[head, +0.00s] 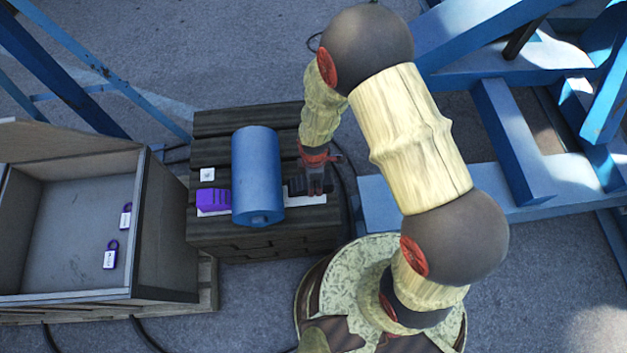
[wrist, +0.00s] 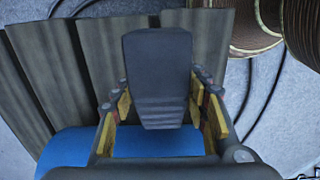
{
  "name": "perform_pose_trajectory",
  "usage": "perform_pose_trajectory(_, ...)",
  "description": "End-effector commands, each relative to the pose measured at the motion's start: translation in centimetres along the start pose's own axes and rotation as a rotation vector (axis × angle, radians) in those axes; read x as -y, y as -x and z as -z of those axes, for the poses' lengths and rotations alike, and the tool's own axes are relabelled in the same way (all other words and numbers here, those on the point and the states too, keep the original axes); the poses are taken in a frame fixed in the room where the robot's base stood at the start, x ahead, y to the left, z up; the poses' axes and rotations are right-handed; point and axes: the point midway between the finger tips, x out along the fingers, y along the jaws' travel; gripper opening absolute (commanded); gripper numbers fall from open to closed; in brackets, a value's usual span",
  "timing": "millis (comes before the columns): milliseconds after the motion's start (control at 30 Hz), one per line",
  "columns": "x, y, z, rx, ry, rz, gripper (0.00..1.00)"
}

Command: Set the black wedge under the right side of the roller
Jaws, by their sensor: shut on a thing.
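The blue roller (head: 258,175) lies on a dark slatted wooden platform (head: 235,122), and part of it shows in the wrist view (wrist: 75,147). The black wedge (head: 297,187) is at the roller's right side, close to it; in the wrist view the wedge (wrist: 158,70) sits between my fingers with its stepped face showing. My gripper (head: 317,182) is shut on the wedge, low over a white patch (head: 318,199) on the platform. I cannot tell whether the wedge touches the roller or the platform. A purple wedge (head: 212,200) sits at the roller's left side.
A grey open-topped crate (head: 70,297) stands at the left, with two purple-and-white padlocks (head: 110,258) inside. A small white tag (head: 207,174) lies on the platform. Blue steel frames (head: 515,140) stand to the right and behind.

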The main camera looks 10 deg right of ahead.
Motion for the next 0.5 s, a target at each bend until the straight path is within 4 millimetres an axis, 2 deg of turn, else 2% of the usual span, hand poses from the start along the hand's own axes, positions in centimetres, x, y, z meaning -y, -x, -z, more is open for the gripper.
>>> perform_pose_trajectory(500,-0.1,-3.8,0.0,0.0,-0.001,-0.001,0.0)
